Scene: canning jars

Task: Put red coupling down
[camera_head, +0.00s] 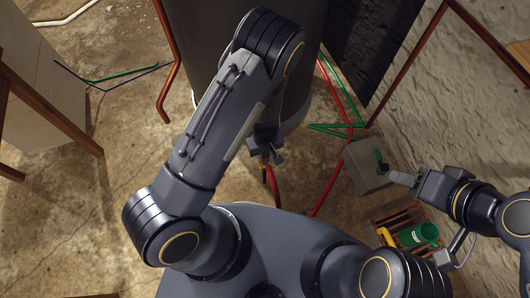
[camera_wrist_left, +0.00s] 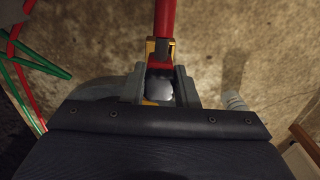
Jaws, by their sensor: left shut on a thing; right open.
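My left gripper (camera_head: 266,152) is in front of the large dark cylinder in the head view. It is shut on the red coupling (camera_head: 273,184), which hangs below the jaws, above the floor. In the left wrist view the jaws (camera_wrist_left: 160,82) close around the coupling's metal end, beside a brass-coloured collar. The red body of the coupling (camera_wrist_left: 165,18) extends out of the top edge. My right gripper (camera_head: 424,184) is at the right, beside a grey box; it is open, though its fingers are hard to make out.
The grey box (camera_head: 360,176) has a dark green part on top. A wooden crate (camera_head: 383,217) below it holds a green container (camera_head: 418,235) and a yellow item (camera_head: 386,237). Bare floor (camera_head: 120,120) lies left.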

